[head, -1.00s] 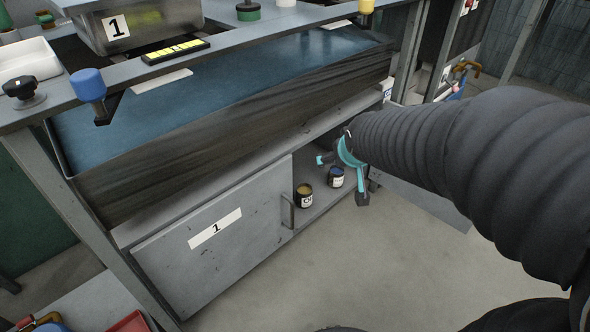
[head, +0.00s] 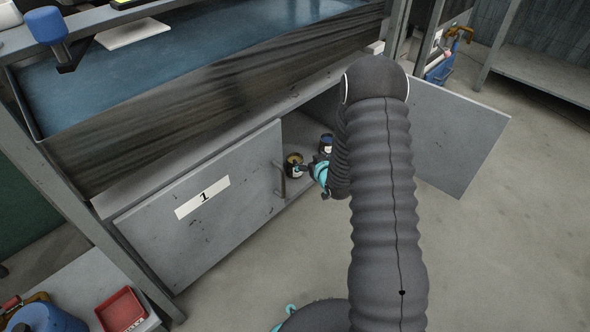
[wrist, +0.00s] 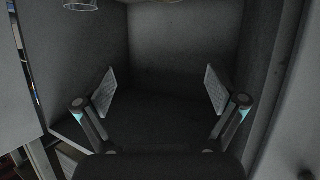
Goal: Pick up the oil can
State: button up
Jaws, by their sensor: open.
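Two small dark cans stand in the open compartment under the sink in the head view. The left one has a yellow-brown top (head: 293,159) and a pale label, too small to read in full; it may be the oil can. The other can has a bluish top (head: 326,144) and stands behind and to the right. My gripper (head: 309,169) is at the compartment opening, close to the left can; I cannot tell whether they touch. In the wrist view my gripper (wrist: 160,90) is open, with nothing between its fingers. Parts of two round objects show at that view's top edge.
A closed cabinet door marked 1 (head: 203,197) with a handle (head: 280,178) is left of the opening. An open door (head: 463,143) swings out on the right. A low surface with a red tray (head: 121,310) is at bottom left. The floor in front is clear.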

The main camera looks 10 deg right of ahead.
notch_tip(320, 180, down, 7)
jog(key=s+t, duration=0.1)
jog(key=y+b, duration=0.1)
send_near(292, 155)
jog(key=shift+w+a+f, duration=0.45)
jog(key=shift+f, duration=0.05)
jog(key=shift+d+b+x, duration=0.2)
jog(key=shift+b+x, duration=0.05)
jog(key=shift+x, duration=1.2)
jog(key=shift+d+b+x, duration=0.15)
jog(key=shift+b+x, duration=0.05)
jog(key=shift+x, duration=1.2)
jog(key=shift+w+r, duration=0.2)
jog(key=c, duration=1.6)
